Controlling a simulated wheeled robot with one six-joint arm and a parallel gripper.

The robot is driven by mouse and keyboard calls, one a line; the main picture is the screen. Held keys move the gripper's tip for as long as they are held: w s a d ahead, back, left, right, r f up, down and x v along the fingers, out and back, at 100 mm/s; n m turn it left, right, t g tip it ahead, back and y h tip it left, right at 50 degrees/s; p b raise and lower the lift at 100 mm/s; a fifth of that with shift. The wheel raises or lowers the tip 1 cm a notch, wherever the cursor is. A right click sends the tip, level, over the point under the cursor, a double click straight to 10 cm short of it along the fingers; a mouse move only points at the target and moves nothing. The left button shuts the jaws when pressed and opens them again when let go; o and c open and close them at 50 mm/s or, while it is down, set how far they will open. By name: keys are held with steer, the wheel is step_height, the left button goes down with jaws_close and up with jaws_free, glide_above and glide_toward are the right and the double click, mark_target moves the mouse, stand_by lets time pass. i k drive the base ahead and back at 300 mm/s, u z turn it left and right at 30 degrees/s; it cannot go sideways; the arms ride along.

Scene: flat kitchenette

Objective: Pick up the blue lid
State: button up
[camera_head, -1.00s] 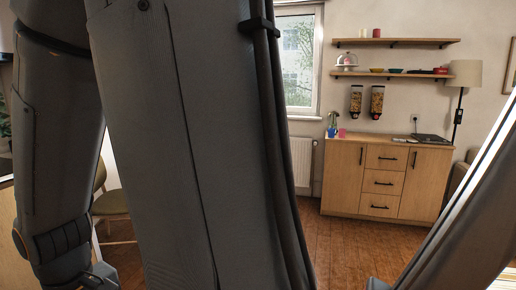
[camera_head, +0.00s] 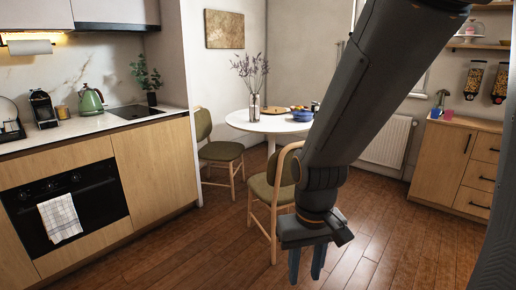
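I cannot make out a blue lid for certain in this view. A small blue item (camera_head: 302,115) sits on the round white table (camera_head: 262,124), but it is too small to tell what it is. My gripper (camera_head: 306,278) hangs pointing down over the wooden floor, in front of a chair. Its two fingers are apart with nothing visible between them. My arm hides part of the table's right side and the wall behind.
Two chairs with green seats (camera_head: 223,151) (camera_head: 272,191) stand by the table. The counter (camera_head: 75,128) with kettle (camera_head: 90,102) and oven (camera_head: 66,209) is on the left. A wooden cabinet (camera_head: 440,163) is on the right. Floor between is open.

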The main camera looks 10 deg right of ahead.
mark_target(302, 112)
steer(key=z, duration=0.9)
steer(key=i, duration=1.2)
steer(key=z, duration=1.2)
steer(key=i, duration=3.45)
steer(key=u, duration=0.95)
steer(key=i, duration=0.85)
steer(key=u, duration=1.5)
steer(key=i, duration=0.55)
steer(key=u, duration=0.4)
